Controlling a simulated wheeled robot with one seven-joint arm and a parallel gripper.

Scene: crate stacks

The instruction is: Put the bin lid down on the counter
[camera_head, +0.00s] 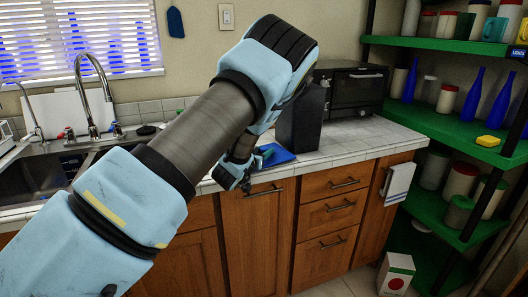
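My gripper (232,177) is small and dark at the end of my light blue arm, in front of the counter's front edge. It points downward, and my arm partly covers it. I cannot tell whether its fingers are open or shut, and no held thing can be made out. I cannot pick out a bin lid for certain in this view. The tiled counter (360,142) runs from the sink to the right, behind and beside my gripper. A flat blue item (277,155) lies on it just right of my gripper.
A tall black box (302,118) and a black toaster oven (358,88) stand on the counter. A sink (40,173) with a faucet (92,100) is at left. Green shelves (455,122) with bottles and jars stand at right. The counter before the oven is clear.

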